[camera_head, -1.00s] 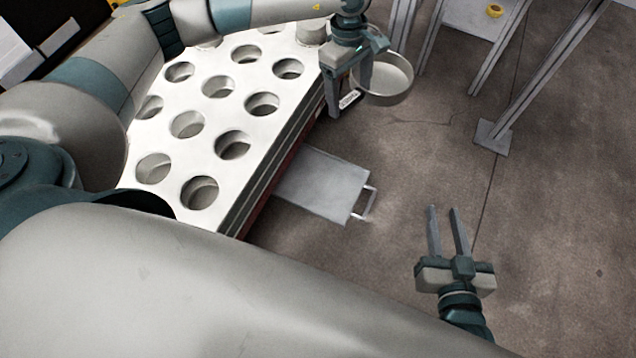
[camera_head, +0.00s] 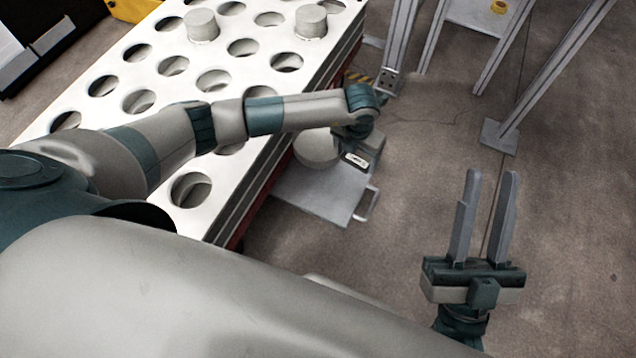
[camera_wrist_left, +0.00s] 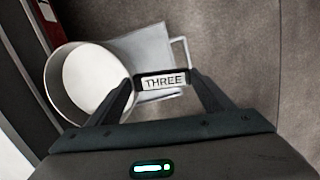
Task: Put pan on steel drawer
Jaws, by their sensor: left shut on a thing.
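The round pale metal pan (camera_head: 316,149) is over the back part of the flat steel drawer (camera_head: 325,196), which sticks out low from the side of the table. The pan also shows in the left wrist view (camera_wrist_left: 88,78), overlapping the drawer (camera_wrist_left: 147,48). I cannot tell whether the pan touches the drawer. My left gripper (camera_head: 352,160) is shut on the pan's handle, which bears a "THREE" label (camera_wrist_left: 163,81). My left arm and hand hide part of the pan. My right gripper (camera_head: 492,174) is open and empty, right of the drawer.
A white table top with several round holes (camera_head: 215,80) fills the left; two round metal pots (camera_head: 201,25) (camera_head: 310,22) stand in it. Metal frame posts (camera_head: 498,137) rise at the upper right.

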